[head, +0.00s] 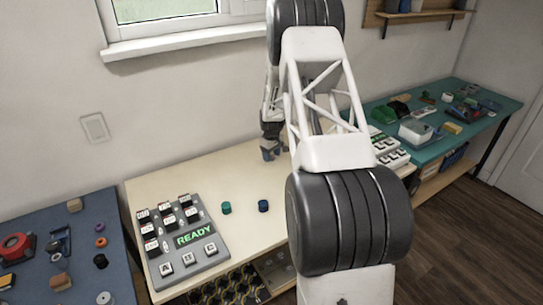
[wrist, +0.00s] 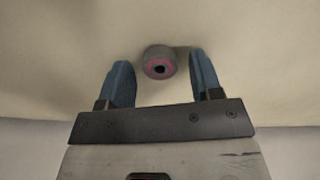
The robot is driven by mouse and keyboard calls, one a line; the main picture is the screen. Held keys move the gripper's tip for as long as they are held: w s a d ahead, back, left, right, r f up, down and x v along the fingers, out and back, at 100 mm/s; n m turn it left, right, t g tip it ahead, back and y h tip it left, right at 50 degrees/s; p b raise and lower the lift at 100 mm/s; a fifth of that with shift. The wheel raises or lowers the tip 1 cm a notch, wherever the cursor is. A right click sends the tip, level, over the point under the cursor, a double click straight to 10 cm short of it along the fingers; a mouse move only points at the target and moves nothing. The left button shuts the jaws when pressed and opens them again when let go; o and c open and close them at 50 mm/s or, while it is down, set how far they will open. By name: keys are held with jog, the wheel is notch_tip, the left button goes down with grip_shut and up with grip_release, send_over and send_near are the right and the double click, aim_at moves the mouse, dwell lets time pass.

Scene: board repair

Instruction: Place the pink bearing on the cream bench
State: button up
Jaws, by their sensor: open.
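The pink bearing (wrist: 158,64) shows in the wrist view as a short grey cylinder with a pink ring and a dark centre hole. It appears to rest on the pale surface of the cream bench (wrist: 60,45). My gripper (wrist: 162,64) is open, with one blue finger on each side of the bearing and a gap on both sides. In the head view my gripper (head: 269,154) is low over the back of the cream bench (head: 243,175). The bearing cannot be made out there.
A grey keypad panel reading READY (head: 180,240) stands on the bench's left part. A green cylinder (head: 226,208) and a blue cylinder (head: 263,206) stand near its middle. A cluttered blue table (head: 75,285) is at left, a teal bench (head: 428,152) at right.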

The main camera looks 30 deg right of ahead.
aim_at(272, 156)
notch_tip(272, 156, up, 12)
dwell(0.6)
dwell(0.5)
jog(key=s+a+r+m+t, duration=0.1)
jog(key=s+a+r+m, duration=0.1)
jog(key=s+a+r, duration=1.95)
jog(key=s+a, duration=0.4)
jog(key=s, duration=0.6)
jog(key=s+a+r+t, duration=0.1)
jog(key=s+a, duration=0.4)
jog(key=s, duration=0.5)
jog(key=s+a+r+m, duration=0.1)
jog(key=s+a, duration=0.4)
jog(key=s, duration=0.6)
jog(key=shift+r+t, duration=0.15)
jog(key=shift+t, duration=0.15)
